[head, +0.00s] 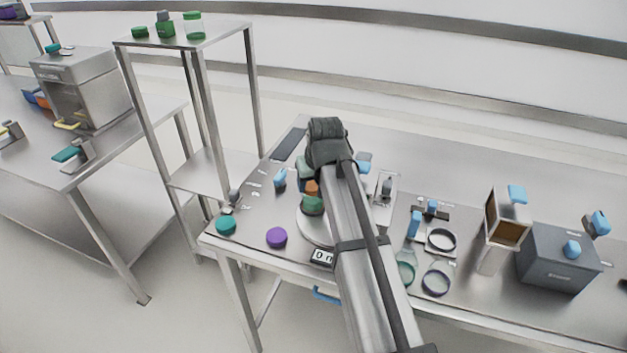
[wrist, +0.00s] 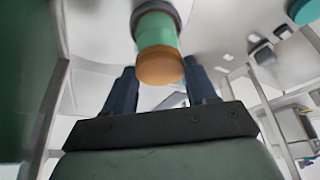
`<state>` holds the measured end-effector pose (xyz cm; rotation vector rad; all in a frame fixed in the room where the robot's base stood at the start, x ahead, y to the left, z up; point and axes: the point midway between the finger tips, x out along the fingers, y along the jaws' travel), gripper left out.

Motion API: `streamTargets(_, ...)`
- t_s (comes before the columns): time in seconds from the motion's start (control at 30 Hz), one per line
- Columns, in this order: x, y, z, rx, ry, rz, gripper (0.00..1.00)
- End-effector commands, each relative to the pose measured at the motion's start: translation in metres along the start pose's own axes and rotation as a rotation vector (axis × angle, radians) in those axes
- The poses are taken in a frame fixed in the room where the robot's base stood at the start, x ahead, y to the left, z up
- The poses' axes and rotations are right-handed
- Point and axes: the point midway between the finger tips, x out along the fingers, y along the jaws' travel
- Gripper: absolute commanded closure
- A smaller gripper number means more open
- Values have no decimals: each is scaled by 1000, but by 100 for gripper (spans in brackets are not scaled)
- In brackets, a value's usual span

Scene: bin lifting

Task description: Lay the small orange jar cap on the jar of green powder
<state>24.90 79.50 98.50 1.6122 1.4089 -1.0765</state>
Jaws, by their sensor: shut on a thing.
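The small orange jar cap (wrist: 160,68) is between the two fingers of my gripper (wrist: 160,75) in the wrist view, and the gripper is shut on it. The jar of green powder (wrist: 157,30) is right beyond the cap and in line with it. In the head view the orange cap (head: 312,187) shows directly above the green jar (head: 313,205), which stands on a round pale scale plate (head: 307,228). Whether the cap touches the jar rim I cannot tell. My arm hides part of the plate, and the fingertips are hard to make out in the head view.
A teal lid (head: 226,225) and a purple lid (head: 276,237) lie at the table's front left. The scale display (head: 322,257) is in front of the plate. Rings, blue-handled parts and a grey box (head: 558,262) stand to the right. A tall shelf (head: 222,33) stands at the left.

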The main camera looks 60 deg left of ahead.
Motion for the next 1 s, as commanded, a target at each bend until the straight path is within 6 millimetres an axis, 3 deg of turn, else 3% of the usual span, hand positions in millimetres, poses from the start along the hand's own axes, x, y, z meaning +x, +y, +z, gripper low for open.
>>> streamTargets(0.97,3,1,3,2,-2,1,71)
streamTargets(1.0,3,2,3,2,-2,1,40)
